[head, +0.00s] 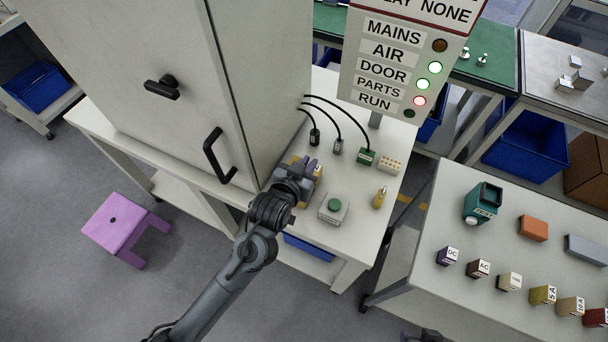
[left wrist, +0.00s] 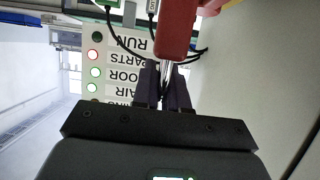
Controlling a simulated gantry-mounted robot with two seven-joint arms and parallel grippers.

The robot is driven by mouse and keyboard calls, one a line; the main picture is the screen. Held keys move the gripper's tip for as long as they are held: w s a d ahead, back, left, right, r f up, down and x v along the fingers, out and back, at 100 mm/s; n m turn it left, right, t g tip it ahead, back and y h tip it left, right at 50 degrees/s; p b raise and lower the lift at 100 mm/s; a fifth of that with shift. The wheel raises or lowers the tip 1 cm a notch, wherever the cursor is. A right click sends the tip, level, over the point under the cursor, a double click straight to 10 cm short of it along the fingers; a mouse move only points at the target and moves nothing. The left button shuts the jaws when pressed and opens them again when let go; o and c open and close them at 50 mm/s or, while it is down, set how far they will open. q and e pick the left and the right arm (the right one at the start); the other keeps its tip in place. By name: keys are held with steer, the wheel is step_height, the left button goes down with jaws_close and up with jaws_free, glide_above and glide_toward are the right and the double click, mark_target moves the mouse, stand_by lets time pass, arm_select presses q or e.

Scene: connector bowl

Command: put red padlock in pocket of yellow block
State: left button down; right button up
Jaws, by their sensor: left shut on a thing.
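The red padlock (left wrist: 178,30) shows in the left wrist view, with its metal shackle between the fingers of my left gripper (left wrist: 164,85). My left gripper is shut on the shackle, and the red body is beyond the fingertips. In the head view my left gripper (head: 310,168) is over the yellow block (head: 296,159) on the bench beside the cabinet. The gripper hides most of the block, its pocket and the padlock there. I cannot tell whether the padlock touches the block.
Cables run from the cabinet (head: 270,90) to a green connector (head: 366,157) and two other plugs behind the gripper. A green-button box (head: 333,208) and a small yellow item (head: 380,198) stand to the right. The sign panel (head: 405,60) overhangs the bench's back.

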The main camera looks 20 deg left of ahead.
arm_select(q)
steer(key=shift+a+f, duration=0.25)
steer(key=shift+a, duration=0.15)
steer(key=shift+f, duration=0.2)
step_height(320, 180, down, 4)
steer(key=shift+r+b, duration=0.2)
steer(key=shift+b, duration=0.35)
steer(key=shift+f, duration=0.15)
steer(key=c, duration=1.2)
jaws_free()
steer(key=shift+o, duration=0.2)
